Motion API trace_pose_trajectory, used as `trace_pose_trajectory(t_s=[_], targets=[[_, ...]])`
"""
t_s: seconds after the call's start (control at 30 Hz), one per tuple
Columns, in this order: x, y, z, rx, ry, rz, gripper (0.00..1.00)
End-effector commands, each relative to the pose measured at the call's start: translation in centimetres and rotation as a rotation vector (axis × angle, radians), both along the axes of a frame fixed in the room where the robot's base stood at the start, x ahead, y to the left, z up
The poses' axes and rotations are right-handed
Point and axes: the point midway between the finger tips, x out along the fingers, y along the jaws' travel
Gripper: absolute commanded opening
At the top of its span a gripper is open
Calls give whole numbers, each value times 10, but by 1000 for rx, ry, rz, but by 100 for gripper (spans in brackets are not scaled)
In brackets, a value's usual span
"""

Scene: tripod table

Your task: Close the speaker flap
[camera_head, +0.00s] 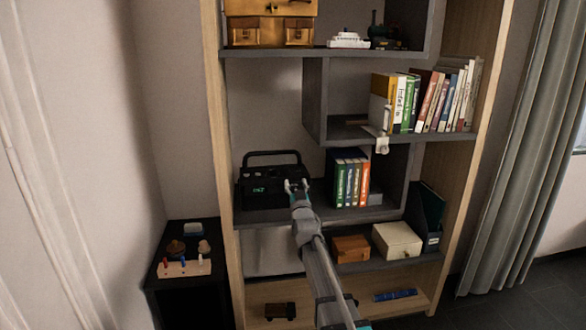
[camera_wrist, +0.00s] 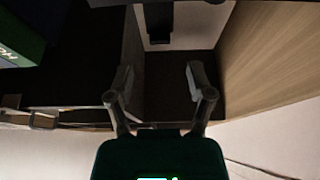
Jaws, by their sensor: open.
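The speaker (camera_head: 262,190) is a black box with a raised carry handle (camera_head: 272,154) and a small green display, standing on the middle shelf at the left. My gripper (camera_head: 297,185) is in front of the speaker's right part, with its two fingers apart. Whether it touches the speaker cannot be told. In the wrist view my gripper (camera_wrist: 159,82) is open with nothing between its fingers. The speaker flap cannot be made out in either view, so its position is unclear. A dark piece (camera_wrist: 158,22) at the top of the wrist view cannot be identified for sure.
Several upright books (camera_head: 350,180) stand right of the speaker on the same shelf (camera_head: 300,216). A shelf divider and wooden side panels bound the space. Below are a brown box (camera_head: 350,248) and a cream box (camera_head: 397,241). A small black table (camera_head: 176,265) stands left.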

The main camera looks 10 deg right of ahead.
Motion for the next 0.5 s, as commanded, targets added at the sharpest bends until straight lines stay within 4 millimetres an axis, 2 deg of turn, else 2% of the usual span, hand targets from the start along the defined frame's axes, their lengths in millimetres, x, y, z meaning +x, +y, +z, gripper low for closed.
trace_pose_trajectory(t_s=[0.03, 0.2, 0.5], targets=[[12, 0, 6, 0, 0, 0, 69], [34, 0, 16, 0, 0, 0, 69], [56, 0, 24, 0, 0, 0, 69]])
